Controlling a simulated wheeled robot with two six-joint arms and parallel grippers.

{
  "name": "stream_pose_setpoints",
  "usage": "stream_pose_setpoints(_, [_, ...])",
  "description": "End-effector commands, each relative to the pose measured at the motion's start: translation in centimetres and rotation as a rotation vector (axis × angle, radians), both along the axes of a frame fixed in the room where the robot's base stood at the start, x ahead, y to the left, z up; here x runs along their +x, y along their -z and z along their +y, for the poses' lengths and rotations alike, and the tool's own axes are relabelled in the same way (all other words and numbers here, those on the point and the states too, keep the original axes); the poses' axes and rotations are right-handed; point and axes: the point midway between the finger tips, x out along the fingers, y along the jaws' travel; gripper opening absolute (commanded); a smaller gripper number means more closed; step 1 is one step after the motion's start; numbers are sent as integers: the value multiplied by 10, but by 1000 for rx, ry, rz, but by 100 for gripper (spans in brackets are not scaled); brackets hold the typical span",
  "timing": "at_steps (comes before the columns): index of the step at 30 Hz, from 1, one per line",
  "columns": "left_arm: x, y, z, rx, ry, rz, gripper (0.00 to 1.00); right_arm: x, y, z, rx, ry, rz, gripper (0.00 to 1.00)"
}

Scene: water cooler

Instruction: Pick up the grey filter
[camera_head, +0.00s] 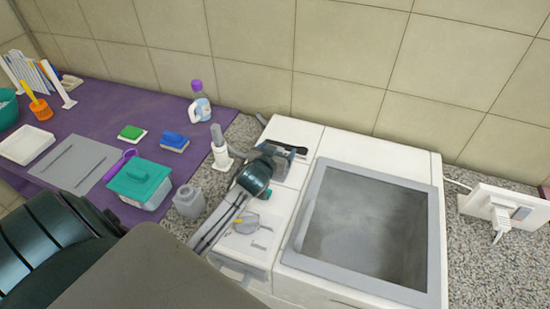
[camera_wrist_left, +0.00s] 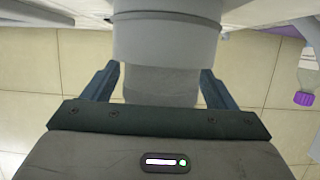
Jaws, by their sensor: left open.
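The grey filter (camera_wrist_left: 160,85), a thick cylinder with a wider pale collar, fills the middle of the left wrist view. Its narrower end lies between the two dark blue fingers of my left gripper (camera_head: 285,150). The gripper is open, with a gap visible on each side of the filter. In the head view the gripper is over the back left part of the white water cooler (camera_head: 375,152). There I cannot clearly pick out the filter beside it. My right gripper is not in view.
Left of the cooler are a white stand with a grey top (camera_head: 218,140) and a grey jar (camera_head: 188,201). A purple mat (camera_head: 110,108) holds a teal-lidded box (camera_head: 140,182), sponges and a purple-capped bottle (camera_head: 200,106). A tiled wall stands behind.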

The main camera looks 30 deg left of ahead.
Motion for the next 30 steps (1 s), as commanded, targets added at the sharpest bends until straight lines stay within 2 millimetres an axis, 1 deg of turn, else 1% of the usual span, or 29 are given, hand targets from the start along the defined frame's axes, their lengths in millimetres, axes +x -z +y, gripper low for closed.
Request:
stream_pose_setpoints(3, [0, 0, 0, 0, 0, 0, 79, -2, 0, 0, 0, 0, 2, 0])
stream_pose_setpoints(8, [-1, 0, 0, 0, 0, 0, 48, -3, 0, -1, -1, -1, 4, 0])
stream_pose_setpoints(9, [-1, 0, 0, 0, 0, 0, 40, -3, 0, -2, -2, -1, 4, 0])
stream_pose_setpoints(10, [-1, 0, 0, 0, 0, 0, 34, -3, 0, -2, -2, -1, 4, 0])
stream_pose_setpoints(11, [-1, 0, 0, 0, 0, 0, 30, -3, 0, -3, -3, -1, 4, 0])
stream_pose_setpoints(17, [-1, 0, 0, 0, 0, 0, 30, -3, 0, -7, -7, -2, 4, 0])
stream_pose_setpoints(20, [0, -4, 0, 0, 0, -2, 30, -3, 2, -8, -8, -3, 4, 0])
stream_pose_setpoints(23, [0, -17, 0, 0, 0, -6, 30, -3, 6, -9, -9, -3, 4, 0])
stream_pose_setpoints(30, [1, -65, 0, 2, 0, -7, 30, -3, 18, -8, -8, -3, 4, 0])
